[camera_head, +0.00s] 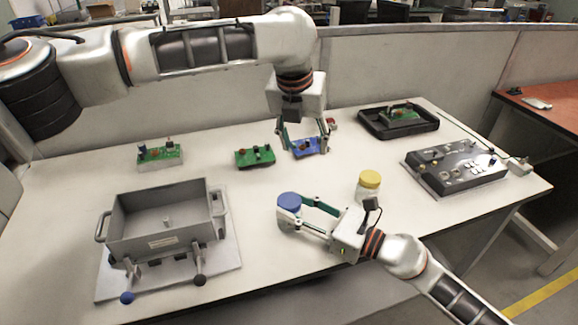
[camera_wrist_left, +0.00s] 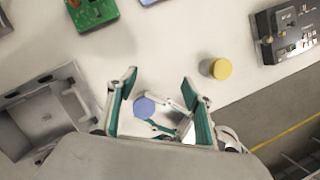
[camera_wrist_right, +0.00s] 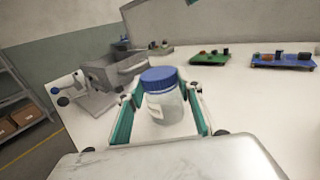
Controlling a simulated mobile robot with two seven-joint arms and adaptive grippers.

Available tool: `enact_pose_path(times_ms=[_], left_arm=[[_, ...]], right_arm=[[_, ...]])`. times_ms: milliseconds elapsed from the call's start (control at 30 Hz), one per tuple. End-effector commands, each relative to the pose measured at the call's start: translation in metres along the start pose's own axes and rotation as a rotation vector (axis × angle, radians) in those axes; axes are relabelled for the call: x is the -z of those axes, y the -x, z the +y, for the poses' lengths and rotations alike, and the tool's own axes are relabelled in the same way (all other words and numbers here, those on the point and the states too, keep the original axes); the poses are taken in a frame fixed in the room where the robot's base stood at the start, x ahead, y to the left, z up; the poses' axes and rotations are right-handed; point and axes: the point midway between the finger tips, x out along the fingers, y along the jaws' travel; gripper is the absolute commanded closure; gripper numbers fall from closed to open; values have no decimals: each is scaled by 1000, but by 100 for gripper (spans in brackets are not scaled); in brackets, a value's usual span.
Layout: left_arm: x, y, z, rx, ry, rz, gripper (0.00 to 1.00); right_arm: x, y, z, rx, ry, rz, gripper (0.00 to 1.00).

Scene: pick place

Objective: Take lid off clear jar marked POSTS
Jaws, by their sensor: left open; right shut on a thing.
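A clear jar with a blue lid (camera_head: 289,200) stands at the front middle of the table. My right gripper (camera_head: 292,213) is shut around the jar's body, below the lid. In the right wrist view the jar (camera_wrist_right: 163,108) is upright between the fingers, with a pale label too small to read. A second jar with a yellow lid (camera_head: 370,180) stands to the right; it also shows in the left wrist view (camera_wrist_left: 220,69). My left gripper (camera_head: 304,130) is open and empty, high above the table. In its wrist view the blue lid (camera_wrist_left: 145,108) shows between its fingers, further below.
A grey open box (camera_head: 165,240) with handles sits at the front left. Green boards (camera_head: 254,157) and a blue board (camera_head: 308,146) lie along the back. A black tray (camera_head: 372,124) and a control box (camera_head: 455,168) are at the right. The table's middle is fairly clear.

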Motion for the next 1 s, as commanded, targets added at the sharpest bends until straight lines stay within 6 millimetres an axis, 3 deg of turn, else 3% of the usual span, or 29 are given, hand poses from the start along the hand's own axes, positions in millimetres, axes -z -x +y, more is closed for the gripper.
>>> enact_pose_path(times_ms=[100,300,533,1000], left_arm=[[35,3,6,-17,-76,140,49],[71,10,11,-19,-175,289,49],[84,4,13,-16,-206,333,49],[103,-55,16,-15,-204,330,49]], right_arm=[[0,0,0,0,0,1,100],[0,0,0,0,0,1,100],[0,0,0,0,0,1,100],[1,0,0,0,0,1,100]])
